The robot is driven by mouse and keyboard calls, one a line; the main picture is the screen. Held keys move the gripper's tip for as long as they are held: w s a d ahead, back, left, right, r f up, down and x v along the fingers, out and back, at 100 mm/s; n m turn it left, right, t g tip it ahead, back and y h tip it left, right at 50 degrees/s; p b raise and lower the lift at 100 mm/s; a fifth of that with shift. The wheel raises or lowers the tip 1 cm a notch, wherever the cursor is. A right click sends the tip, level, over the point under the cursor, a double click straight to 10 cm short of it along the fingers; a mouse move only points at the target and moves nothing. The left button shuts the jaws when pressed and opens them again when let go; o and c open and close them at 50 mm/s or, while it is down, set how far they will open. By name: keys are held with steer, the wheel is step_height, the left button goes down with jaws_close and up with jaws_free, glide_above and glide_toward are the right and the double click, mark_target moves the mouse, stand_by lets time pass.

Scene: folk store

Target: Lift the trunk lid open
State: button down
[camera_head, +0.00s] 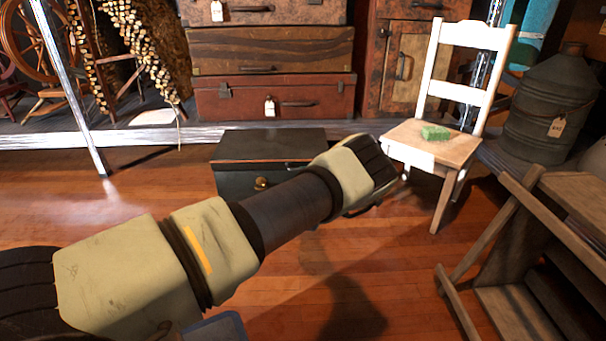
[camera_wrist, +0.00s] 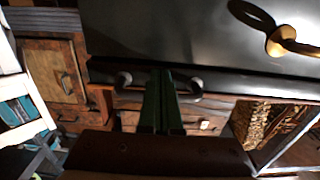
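The dark grey trunk (camera_head: 265,145) stands on the wooden floor, its lid down. A brass latch (camera_head: 261,184) is on its front. A small handle (camera_head: 291,165) shows at the lid's front edge, partly behind my arm. In the wrist view the trunk (camera_wrist: 190,35) fills the top, with the brass latch (camera_wrist: 288,42) at right. The handle's curved dark ends (camera_wrist: 124,79) show on both sides of my gripper (camera_wrist: 164,75). Its green fingers are close together at the handle and appear shut on it; the grip itself is partly hidden. In the head view the fingertips are hidden behind my wrist.
Stacked suitcases (camera_head: 270,100) are behind the trunk. A wooden stand (camera_head: 490,270) is at lower right. The floor left of the trunk is clear.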

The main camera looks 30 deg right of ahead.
mark_target(303, 158)
steer(key=shift+r, duration=0.2)
steer(key=shift+r+p, duration=0.95)
steer(key=shift+r, duration=0.25)
steer(key=shift+w+d+r+p, duration=0.15)
steer(key=shift+r+p, duration=0.7)
steer(key=shift+r, duration=0.55)
steer(key=shift+w+r+p, duration=0.2)
steer(key=shift+r+p, duration=0.5)
steer(key=shift+r, duration=0.6)
